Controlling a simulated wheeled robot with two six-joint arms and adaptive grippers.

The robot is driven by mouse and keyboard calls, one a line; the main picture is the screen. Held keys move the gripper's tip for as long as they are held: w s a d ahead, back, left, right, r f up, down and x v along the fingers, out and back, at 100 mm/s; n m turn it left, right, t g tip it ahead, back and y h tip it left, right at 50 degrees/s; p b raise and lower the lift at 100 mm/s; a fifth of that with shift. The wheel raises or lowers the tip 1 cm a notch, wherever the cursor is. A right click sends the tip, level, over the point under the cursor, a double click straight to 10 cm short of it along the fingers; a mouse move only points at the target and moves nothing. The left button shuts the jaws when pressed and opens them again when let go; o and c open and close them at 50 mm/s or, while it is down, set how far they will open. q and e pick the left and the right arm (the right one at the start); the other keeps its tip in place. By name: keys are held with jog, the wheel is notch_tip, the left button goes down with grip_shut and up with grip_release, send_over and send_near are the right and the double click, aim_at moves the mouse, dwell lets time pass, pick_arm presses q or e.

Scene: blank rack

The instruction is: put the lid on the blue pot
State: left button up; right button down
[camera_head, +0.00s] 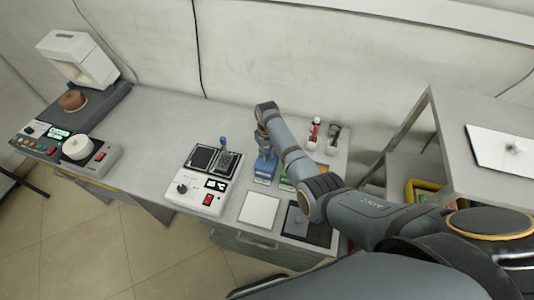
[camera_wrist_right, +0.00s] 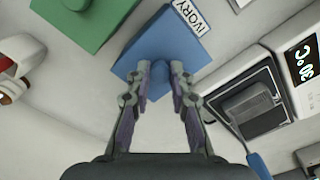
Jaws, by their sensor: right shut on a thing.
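The blue pot (camera_head: 264,170) is a square blue box on the bench, with a white label reading IVORY at its front. Its flat blue top (camera_wrist_right: 185,45) also shows in the wrist view. My right gripper (camera_head: 264,142) is above it, pointing down. In the wrist view its fingertips (camera_wrist_right: 161,72) are close together over the middle of the blue top. I cannot tell whether the lid is seated or raised. My left gripper is not in view.
A metal shelf (camera_head: 460,125) stands at right.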

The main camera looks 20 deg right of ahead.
jog(key=shift+f, duration=0.1)
dwell(0.3)
jog(key=c, duration=0.6)
grip_release()
jog(key=shift+c, duration=0.2)
notch_tip(320, 180, up, 5)
jog(key=p, duration=0.5)
jog(key=shift+r+p, duration=0.65)
jog(key=shift+r, duration=0.4)
jog(key=shift+f, duration=0.1)
